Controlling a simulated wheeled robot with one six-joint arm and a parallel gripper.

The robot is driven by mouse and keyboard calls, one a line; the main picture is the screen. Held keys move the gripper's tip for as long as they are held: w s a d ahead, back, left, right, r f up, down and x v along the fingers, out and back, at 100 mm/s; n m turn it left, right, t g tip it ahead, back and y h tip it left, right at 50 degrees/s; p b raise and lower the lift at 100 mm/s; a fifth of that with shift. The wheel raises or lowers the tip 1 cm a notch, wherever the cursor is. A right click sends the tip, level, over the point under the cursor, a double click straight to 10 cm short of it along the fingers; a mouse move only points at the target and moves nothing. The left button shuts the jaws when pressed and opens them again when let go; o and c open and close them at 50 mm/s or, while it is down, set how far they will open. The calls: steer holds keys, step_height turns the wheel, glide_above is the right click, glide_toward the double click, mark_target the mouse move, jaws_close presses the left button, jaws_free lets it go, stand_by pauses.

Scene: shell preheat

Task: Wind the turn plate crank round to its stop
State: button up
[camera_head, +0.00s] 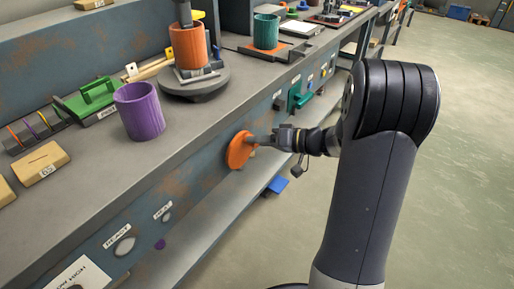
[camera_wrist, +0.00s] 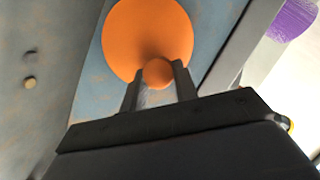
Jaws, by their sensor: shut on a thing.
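The turn plate crank is an orange disc (camera_head: 239,150) on the blue-grey front of the bench. In the wrist view the disc (camera_wrist: 128,35) fills the top middle, with a round orange knob (camera_wrist: 158,73) in front of it. My gripper (camera_head: 256,141) reaches the disc from the right. In the wrist view my gripper's two fingers (camera_wrist: 159,88) stand on either side of the knob, shut on it. The round grey turn plate (camera_head: 194,84) lies on the bench top above, carrying an orange cylinder (camera_head: 188,46). The crank's stop is not distinguishable.
A purple cylinder (camera_head: 139,111) stands on the bench top left of the turn plate. A green holder (camera_head: 88,98) is behind it. A green fitting (camera_head: 299,97) sticks out of the bench front farther along. A blue item (camera_head: 277,185) lies below. Open floor (camera_head: 455,150) is at right.

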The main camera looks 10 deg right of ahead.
steer(key=shift+w+d+f+m+t+y+b, duration=0.15)
steer(key=shift+w+d+f+m+y+b, duration=0.4)
steer(key=shift+m, duration=1.1)
steer(key=shift+s+f+m+t+y+b, duration=0.1)
steer(key=shift+f+m+y+b, duration=0.2)
steer(key=shift+f+m+y, duration=0.95)
steer(key=shift+w+d+f+m+t+y+b, duration=0.15)
steer(key=shift+w+d+f+m+y+b, duration=0.2)
steer(key=shift+m, duration=1.65)
steer(key=shift+s+a+f, duration=0.1)
steer(key=o, duration=1)
steer(key=p+v, duration=0.1)
steer(key=v, duration=0.9)
steer(key=shift+s+d+p, duration=0.25)
steer(key=shift+d+p, duration=0.1)
steer(key=shift+p, duration=0.05)
